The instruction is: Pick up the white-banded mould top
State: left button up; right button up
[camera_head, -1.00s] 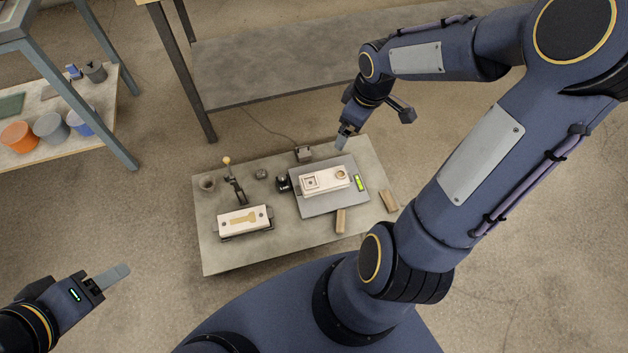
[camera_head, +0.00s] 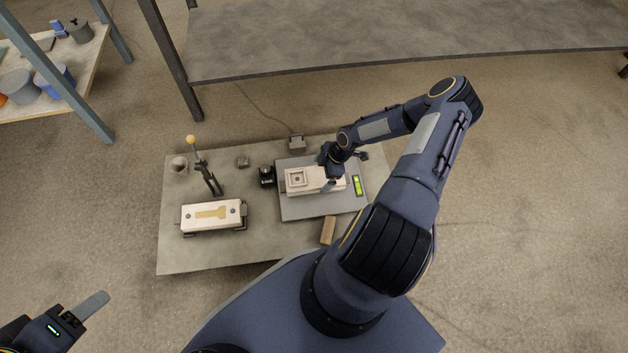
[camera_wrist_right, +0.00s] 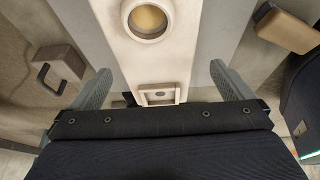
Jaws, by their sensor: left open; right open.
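A pale block-shaped mould top (camera_head: 300,180) lies on the grey plate (camera_head: 305,210) at the right of the low table. I cannot make out a white band. My right gripper (camera_head: 330,184) is over its right part and hides that end; in the wrist view its open fingers (camera_wrist_right: 163,80) lie on either side of the block, apart from it. My left gripper (camera_head: 88,308) is open and empty at the lower left, away from the table.
Another pale mould half (camera_head: 212,216) with a tan key-shaped hollow sits in a dark holder on the left. A black lever with an orange knob (camera_head: 191,140), a small pot (camera_head: 179,164), a black round object (camera_head: 266,176), a green level (camera_head: 357,186) and a wooden block (camera_head: 328,230) stand around.

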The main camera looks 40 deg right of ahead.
aim_at(317, 177)
jog(key=b+x, duration=0.2)
jog(key=x, duration=0.2)
jog(key=shift+w+f, duration=0.25)
jog(key=shift+w+a+f+b, duration=0.15)
jog(key=shift+a+f+b, duration=0.05)
jog(key=shift+f+b, duration=0.2)
jog(key=shift+r, duration=0.1)
jog(key=c, duration=1.7)
